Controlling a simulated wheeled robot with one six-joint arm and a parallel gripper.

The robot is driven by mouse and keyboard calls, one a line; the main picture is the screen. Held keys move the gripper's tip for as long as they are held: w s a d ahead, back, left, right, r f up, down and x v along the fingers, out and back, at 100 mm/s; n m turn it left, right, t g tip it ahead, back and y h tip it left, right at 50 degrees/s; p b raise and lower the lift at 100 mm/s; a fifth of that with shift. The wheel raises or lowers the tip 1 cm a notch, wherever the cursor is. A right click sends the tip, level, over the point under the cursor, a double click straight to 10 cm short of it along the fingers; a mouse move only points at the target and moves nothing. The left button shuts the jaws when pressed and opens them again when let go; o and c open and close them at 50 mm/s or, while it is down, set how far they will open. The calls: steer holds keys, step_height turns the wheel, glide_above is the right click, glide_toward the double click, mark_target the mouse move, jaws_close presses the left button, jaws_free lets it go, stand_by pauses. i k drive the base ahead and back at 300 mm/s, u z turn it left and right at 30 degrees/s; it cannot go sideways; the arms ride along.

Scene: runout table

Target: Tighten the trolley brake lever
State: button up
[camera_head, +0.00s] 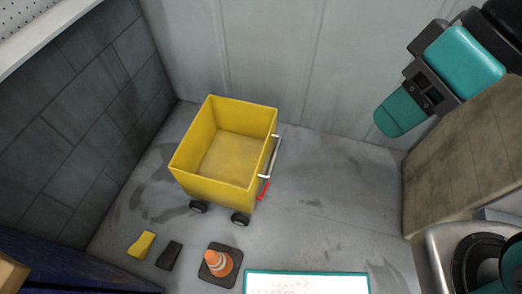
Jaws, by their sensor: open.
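A yellow open-topped trolley (217,190) on black wheels stands on the grey floor near the middle of the view. It looks empty. A small red lever (263,190) is on its right side, low, just below a metal push handle (273,157). I take this red lever to be the brake lever; its exact setting is too small to tell. My gripper (392,120) is at the upper right, well above and to the right of the trolley, with teal parts. It is open and touches nothing. Its fingers are only partly visible.
An orange and white cone (217,262) stands on a dark base in front of the trolley. A yellow block (141,245) and a black block (169,255) lie left of it. A white, teal-edged panel (307,283) is at the bottom. Floor right of the trolley is clear.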

mark_target(260, 197)
steer(key=u, duration=0.65)
steer(key=k, duration=0.65)
steer(key=u, duration=1.1)
steer(key=i, duration=0.75)
steer(key=z, duration=3.35)
